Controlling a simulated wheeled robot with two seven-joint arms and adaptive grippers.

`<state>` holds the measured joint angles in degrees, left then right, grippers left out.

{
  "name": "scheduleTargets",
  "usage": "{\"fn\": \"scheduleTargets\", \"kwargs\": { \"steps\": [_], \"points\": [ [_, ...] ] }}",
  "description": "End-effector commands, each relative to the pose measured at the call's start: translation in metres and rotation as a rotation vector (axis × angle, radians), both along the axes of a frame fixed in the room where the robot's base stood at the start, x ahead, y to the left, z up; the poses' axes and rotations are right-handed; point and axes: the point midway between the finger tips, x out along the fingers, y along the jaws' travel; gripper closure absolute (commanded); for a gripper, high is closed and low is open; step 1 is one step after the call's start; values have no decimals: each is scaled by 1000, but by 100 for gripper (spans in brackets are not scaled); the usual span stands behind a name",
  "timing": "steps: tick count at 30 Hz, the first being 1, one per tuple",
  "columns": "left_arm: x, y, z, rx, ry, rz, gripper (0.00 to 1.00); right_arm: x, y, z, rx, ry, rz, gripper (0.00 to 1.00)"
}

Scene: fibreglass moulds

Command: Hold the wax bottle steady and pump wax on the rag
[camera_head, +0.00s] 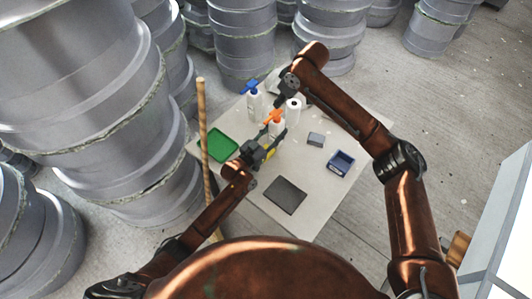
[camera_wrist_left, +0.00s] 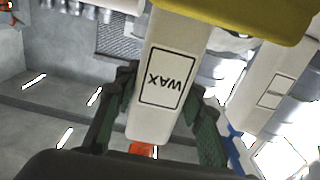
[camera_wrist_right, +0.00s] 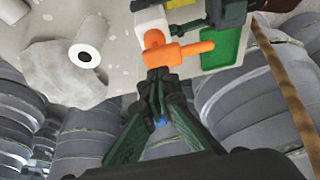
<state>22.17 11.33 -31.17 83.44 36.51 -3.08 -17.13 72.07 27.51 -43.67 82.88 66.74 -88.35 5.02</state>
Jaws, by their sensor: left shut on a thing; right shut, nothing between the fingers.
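The white wax bottle (camera_head: 276,129) with an orange pump top (camera_head: 273,116) stands on the table. In the left wrist view its WAX label (camera_wrist_left: 168,80) appears upside down. My left gripper (camera_head: 262,149) is shut around the bottle's body from the near side. My right gripper (camera_head: 281,104) is shut and empty just above the pump top; whether it touches cannot be told. In the right wrist view its closed tips (camera_wrist_right: 158,76) are against or just over the orange top (camera_wrist_right: 176,52). A yellow thing (camera_wrist_left: 235,12) lies by the bottle's foot, possibly the rag, mostly hidden in the head view.
A blue-topped bottle (camera_head: 254,103), a white roll (camera_head: 293,109) and a crumpled pale cloth (camera_wrist_right: 58,75) stand or lie beyond. A green tray (camera_head: 216,143) is left. A wooden pole (camera_head: 203,125) rises at left.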

Motion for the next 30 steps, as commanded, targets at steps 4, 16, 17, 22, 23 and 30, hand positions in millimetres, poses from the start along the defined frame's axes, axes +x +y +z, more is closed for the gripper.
{"fn": "scheduleTargets", "kwargs": {
  "steps": [4, 16, 17, 22, 23, 30],
  "points": [
    [0, 0, 0, 0, 0, 0, 93, 0, 0, 0, 0, 0, 0, 100],
    [0, 0, 0, 0, 0, 0, 93, 0, 0, 26, 1, -1, 0, 100],
    [0, 0, 0, 0, 0, 0, 93, 0, 0, 29, 1, -2, 0, 100],
    [0, 0, 0, 0, 0, 0, 93, 0, 0, 45, 0, -1, 0, 100],
    [0, 0, 0, 0, 0, 0, 93, 0, 0, 48, 0, -1, 0, 100],
    [0, 0, 0, 0, 0, 0, 93, 0, 0, 60, 1, 1, -1, 100]
  ]
}}
